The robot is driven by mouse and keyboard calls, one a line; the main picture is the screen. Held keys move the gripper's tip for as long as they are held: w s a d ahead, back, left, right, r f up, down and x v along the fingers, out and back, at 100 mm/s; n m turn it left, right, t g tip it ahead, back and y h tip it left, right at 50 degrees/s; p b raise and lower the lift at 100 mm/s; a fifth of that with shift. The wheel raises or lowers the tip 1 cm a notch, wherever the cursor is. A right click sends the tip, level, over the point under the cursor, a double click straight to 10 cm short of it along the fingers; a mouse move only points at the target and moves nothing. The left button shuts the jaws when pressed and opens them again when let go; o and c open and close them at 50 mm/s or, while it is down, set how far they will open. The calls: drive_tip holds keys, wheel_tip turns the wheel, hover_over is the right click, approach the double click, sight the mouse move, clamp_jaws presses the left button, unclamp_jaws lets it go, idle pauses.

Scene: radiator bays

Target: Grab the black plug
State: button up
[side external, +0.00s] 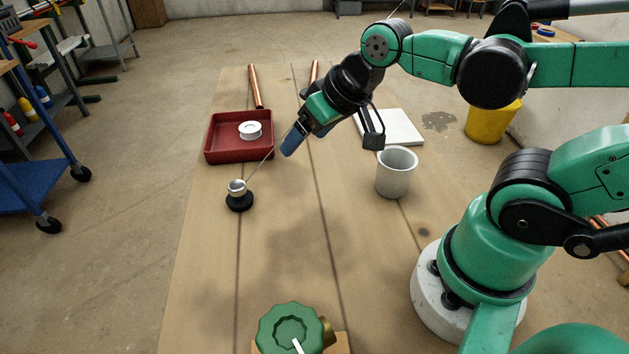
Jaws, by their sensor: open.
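The black plug (240,204) stands on the wooden board, left of the middle, with a small pale metal cup-like piece (237,187) on top of it. My gripper (291,142) is above the board, up and to the right of the plug, tilted down to the left and apart from it. Its blue fingertips are seen close together from this side, and the gap between them is hard to see. It is open and nothing shows in it. A thin pale line runs from near the fingertips down to the plug.
A red tray (226,151) with a white ring (250,130) lies behind the plug. A grey cup (396,176) and a white slab (403,127) are to the right. A green handwheel (275,330) is at the front. The board (285,235) around the plug is clear.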

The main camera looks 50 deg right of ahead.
drive_tip(key=w+a+m+g+y, duration=0.2)
drive_tip(key=w+m+y, duration=0.1)
drive_tip(key=w+m, duration=0.15)
drive_tip(key=m+g+y, duration=0.2)
drive_tip(key=m+y, duration=0.1)
drive_tip(key=m, duration=0.3)
approach(232, 195)
drive_tip(key=w+m+y, duration=0.1)
drive_tip(key=w+f+m+y, duration=0.1)
drive_tip(key=m, duration=0.1)
drive_tip(key=f+m+y, duration=0.1)
drive_tip(key=shift+w+a+f+g+y, duration=0.2)
drive_tip(key=shift+w+a+g+y, duration=0.2)
drive_tip(key=f+m+y, duration=0.2)
drive_tip(key=f, duration=0.1)
drive_tip(key=shift+d+f+m+g+y, duration=0.2)
drive_tip(key=shift+d+m+g+y, duration=0.05)
drive_tip(key=shift+g+y, duration=0.05)
drive_tip(key=shift+s+f, duration=0.15)
drive_tip(key=shift+f, duration=0.15)
drive_tip(key=shift+f+m+y, duration=0.2)
drive_tip(key=shift+m+y, duration=0.1)
drive_tip(key=shift+a+f, duration=0.15)
drive_tip(key=shift+a, duration=0.1)
drive_tip(key=x, duration=0.5)
drive_tip(key=shift+s, duration=0.15)
